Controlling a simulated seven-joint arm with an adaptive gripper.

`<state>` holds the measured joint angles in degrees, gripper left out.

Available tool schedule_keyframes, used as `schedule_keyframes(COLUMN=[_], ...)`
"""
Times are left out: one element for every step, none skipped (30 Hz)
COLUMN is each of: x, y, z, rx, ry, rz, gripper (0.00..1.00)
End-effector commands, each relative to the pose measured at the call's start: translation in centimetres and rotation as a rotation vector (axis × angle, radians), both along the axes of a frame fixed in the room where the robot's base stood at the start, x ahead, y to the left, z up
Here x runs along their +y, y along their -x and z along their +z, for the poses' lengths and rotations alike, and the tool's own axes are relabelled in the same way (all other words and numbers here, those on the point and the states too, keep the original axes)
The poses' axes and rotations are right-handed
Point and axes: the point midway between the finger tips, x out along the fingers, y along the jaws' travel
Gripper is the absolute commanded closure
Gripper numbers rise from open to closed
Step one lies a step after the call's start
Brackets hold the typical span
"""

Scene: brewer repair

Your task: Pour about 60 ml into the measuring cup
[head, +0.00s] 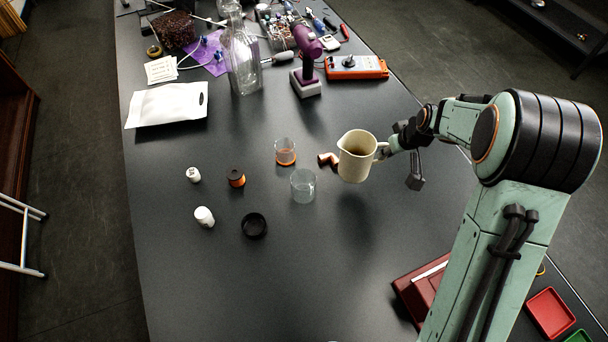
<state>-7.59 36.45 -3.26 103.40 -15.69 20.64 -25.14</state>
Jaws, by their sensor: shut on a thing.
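A cream pitcher (357,157) hangs above the table, nearly upright, at the end of my arm. My gripper (384,151) is shut on its handle at the right side; the fingers are small and partly hidden behind the handle. A clear glass cup (303,186) stands on the table just left of the pitcher and looks empty. Another clear cup (285,151) with an orange-brown lower part stands behind it. I cannot tell from markings which one is the measuring cup.
A brown pipe-like piece (327,159) lies close behind the pitcher. White caps (204,216), an orange-and-black spool (236,178) and a black ring (254,226) lie to the left. A glass bottle (243,62) and a purple tool (307,52) stand farther back. The front middle is clear.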

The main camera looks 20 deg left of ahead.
Motion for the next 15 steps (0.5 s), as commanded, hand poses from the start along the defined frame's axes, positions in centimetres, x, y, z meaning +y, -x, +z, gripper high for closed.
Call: schedule_keyframes(x=[-0.1, -0.2, -0.5, -0.7, -1.0, -1.3, -1.5, -1.7, -1.9, -2.1, -2.2, -2.3, -2.4, -2.5, -2.5], y=[-0.2, -0.3, -0.3, -0.3, -0.2, -0.2, -0.1, 0.0, 0.1, 0.2, 0.3, 0.4, 0.4, 0.4, 0.5], z=[-1.1, -1.6, -2.4, -2.9, -3.4, -3.9, -4.3, -4.7, -5.1, -5.3, -5.5, -5.8, -5.9, -5.9, -6.0], rx=[0.003, 0.002, 0.005, 0.004, 0.005, 0.004, 0.005, 0.003, 0.004, 0.003, 0.002, 0.002, 0.002, 0.003, 0.002], ry=[-0.001, -0.001, -0.001, -0.001, -0.001, -0.002, -0.002, -0.002, -0.003, -0.004, -0.004, -0.004, -0.004, -0.004, -0.005], rz=[0.007, 0.011, 0.004, 0.000, -0.006, -0.011, -0.016, -0.020, -0.024, -0.027, -0.029, -0.032, -0.034, -0.036, -0.037], gripper=[1.00, 1.00, 1.00, 1.00, 1.00, 1.00, 1.00, 1.00, 1.00, 1.00, 1.00, 1.00, 1.00, 1.00, 1.00])
